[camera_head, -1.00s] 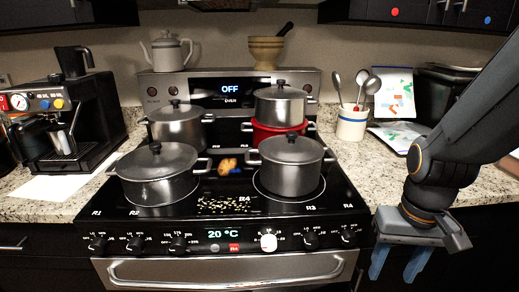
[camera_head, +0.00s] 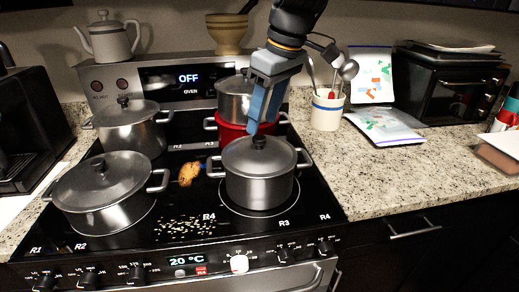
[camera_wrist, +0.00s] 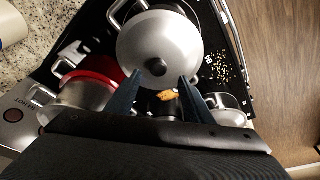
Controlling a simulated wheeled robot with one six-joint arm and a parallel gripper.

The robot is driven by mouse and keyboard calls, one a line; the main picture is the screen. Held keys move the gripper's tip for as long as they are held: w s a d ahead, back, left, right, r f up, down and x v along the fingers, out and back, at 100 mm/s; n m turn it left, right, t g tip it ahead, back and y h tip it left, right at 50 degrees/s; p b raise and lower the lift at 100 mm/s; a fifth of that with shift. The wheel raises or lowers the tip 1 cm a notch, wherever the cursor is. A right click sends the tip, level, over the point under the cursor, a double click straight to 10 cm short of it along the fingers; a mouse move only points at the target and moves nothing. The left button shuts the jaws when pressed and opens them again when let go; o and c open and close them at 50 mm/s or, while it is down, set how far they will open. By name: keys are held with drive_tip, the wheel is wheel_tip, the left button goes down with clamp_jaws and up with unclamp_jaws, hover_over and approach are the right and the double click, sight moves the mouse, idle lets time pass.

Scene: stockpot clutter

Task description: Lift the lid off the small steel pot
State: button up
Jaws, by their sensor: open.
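The steel pot at the front right of the stove (camera_head: 259,188) stands upright with its domed grey lid (camera_head: 240,155) on. The lid has a dark round knob (camera_head: 259,142). My gripper (camera_head: 262,125) points down just above this lid, its blue fingers open and empty. In the wrist view, the lid (camera_wrist: 150,40) lies below the fingers, and the knob (camera_wrist: 157,67) shows between the fingertips (camera_wrist: 160,76). Whether the fingers reach down beside the knob is unclear.
Two more lidded steel pots stand at the front left (camera_head: 105,212) and back left (camera_head: 130,138). A brown food piece (camera_head: 189,173) and scattered grains (camera_head: 184,228) lie on the stovetop. A utensil crock (camera_head: 327,109) stands behind right. The right counter (camera_head: 365,180) is mostly clear.

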sight(259, 137)
drive_tip(key=shift+d+p+x, duration=0.2)
drive_tip(key=shift+p+x, duration=0.4)
drive_tip(key=shift+x, duration=1.75)
drive_tip(key=shift+w, duration=0.1)
clamp_jaws()
